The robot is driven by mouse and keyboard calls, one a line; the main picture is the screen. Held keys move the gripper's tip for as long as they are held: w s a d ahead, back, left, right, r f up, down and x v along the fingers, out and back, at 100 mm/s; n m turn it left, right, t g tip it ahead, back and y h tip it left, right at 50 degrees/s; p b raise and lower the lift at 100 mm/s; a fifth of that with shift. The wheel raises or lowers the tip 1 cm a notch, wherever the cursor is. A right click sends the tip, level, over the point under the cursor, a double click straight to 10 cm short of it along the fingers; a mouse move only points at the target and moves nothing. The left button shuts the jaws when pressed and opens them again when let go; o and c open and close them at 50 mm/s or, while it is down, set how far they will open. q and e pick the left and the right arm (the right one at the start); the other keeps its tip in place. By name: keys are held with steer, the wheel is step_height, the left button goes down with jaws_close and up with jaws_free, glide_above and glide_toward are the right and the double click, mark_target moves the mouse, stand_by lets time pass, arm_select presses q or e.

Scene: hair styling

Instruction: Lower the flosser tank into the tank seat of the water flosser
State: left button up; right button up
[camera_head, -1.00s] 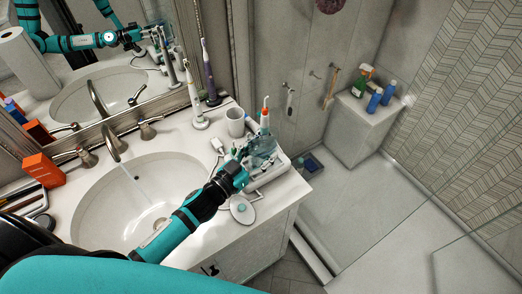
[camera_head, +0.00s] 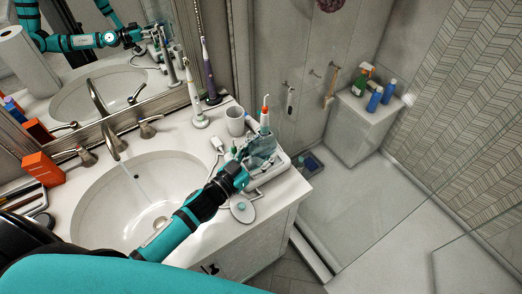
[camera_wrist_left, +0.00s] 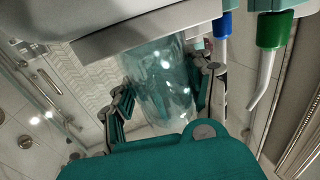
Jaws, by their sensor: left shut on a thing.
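The water flosser (camera_head: 270,177) is a white unit near the right end of the sink counter, with an upright white handle with an orange band (camera_head: 265,118) beside it. My left gripper (camera_head: 249,161) is at the flosser and shut on the clear, bluish flosser tank (camera_head: 264,144). In the left wrist view the fingers of the left gripper (camera_wrist_left: 162,98) press on both sides of the see-through tank (camera_wrist_left: 160,75). One end of the tank meets or overlaps a pale grey edge there; I cannot tell whether it is seated. My right gripper is not in view.
Flosser tips with blue (camera_wrist_left: 223,26) and green (camera_wrist_left: 270,30) collars are close to the gripper in the wrist view. A cup (camera_head: 235,122), toothbrushes (camera_head: 196,105) and a round white lid-like piece (camera_head: 242,209) are near. The sink (camera_head: 135,200) is left.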

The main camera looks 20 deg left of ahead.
arm_select(q)
steer(key=shift+f, duration=0.35)
stand_by(0.7)
steer(key=o, duration=1.3)
steer(key=shift+f, duration=0.1)
steer(key=v, duration=1.2)
